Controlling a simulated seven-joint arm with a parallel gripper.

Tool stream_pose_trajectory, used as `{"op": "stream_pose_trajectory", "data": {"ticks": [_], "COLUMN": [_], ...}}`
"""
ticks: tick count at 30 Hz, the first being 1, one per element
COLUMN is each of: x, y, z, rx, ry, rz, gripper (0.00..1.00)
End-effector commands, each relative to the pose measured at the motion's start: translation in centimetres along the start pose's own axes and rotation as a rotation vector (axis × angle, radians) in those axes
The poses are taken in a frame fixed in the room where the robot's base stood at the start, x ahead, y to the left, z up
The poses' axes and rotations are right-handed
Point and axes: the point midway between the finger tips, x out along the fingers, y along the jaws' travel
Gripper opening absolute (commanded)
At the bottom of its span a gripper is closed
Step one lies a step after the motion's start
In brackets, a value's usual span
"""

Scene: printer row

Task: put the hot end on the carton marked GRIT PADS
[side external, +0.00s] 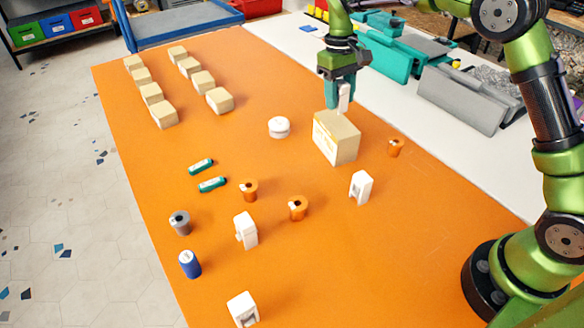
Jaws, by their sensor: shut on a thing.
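My gripper (338,92) is shut on a small white part, which I take to be the hot end (344,97). It is held upright at the top of a large tan carton (336,140). I cannot tell whether the part touches the carton's top or hangs just above it. The carton has faint pale lettering on its front side, too small to read, so I cannot confirm that it says GRIT PADS. Part of the hot end is hidden by the gripper's fingers.
Several small tan boxes (219,99) stand in two rows at the far left. White blocks (361,187), orange spools (298,208), green cylinders (212,184), a blue cylinder (190,264) and a round white tub (279,127) are spread over the orange table (350,270).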

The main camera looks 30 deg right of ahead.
Motion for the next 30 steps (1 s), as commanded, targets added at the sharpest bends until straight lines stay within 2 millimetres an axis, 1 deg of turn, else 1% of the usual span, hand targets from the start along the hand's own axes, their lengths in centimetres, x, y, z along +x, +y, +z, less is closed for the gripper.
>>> {"op": "stream_pose_trajectory", "data": {"ticks": [1,3,6,18,19,21,24,30], "x": [1.2,2.2,3.2,3.6,3.7,3.7,3.6,3.6], "y": [0.0,0.0,0.0,0.0,0.0,0.0,0.0,0.0], "z": [0.1,0.0,-0.1,-0.2,-0.2,-0.2,-0.2,-0.2], "rx": [0.000,0.000,0.000,0.001,0.001,0.001,0.001,0.000], "ry": [-0.009,-0.008,-0.006,-0.004,-0.004,-0.004,-0.004,-0.004], "rz": [-0.001,-0.001,-0.001,-0.001,-0.001,-0.001,-0.001,-0.001], "gripper": [0.12,0.12,0.12,0.12,0.45,0.56,0.69,0.69]}}
